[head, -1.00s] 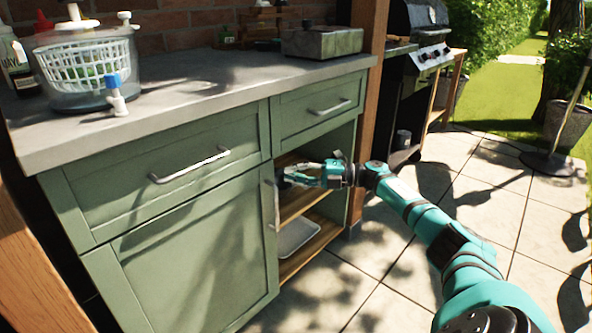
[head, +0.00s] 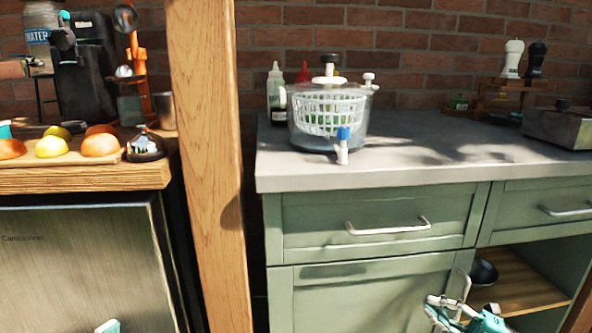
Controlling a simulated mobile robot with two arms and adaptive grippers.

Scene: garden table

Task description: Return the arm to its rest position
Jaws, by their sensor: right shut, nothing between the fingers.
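My right gripper (head: 436,307) shows at the bottom right of the head view, teal and pale, cut off by the lower edge. It is shut and empty, in front of the green cabinet (head: 350,295) near the edge of its open compartment. The rest of my right arm is out of frame. A small teal and pale piece at the bottom left edge seems to be part of my left arm or gripper; its fingers cannot be made out. A dark bowl (head: 484,272) sits on the wooden shelf (head: 525,290) inside the compartment, apart from the gripper.
The grey countertop (head: 430,150) holds a salad spinner (head: 330,115), bottles and a grey box (head: 560,125). A wooden post (head: 208,150) stands left of the cabinet. Further left, fruit (head: 52,147) lies on a wooden top above a metal-fronted unit (head: 80,260).

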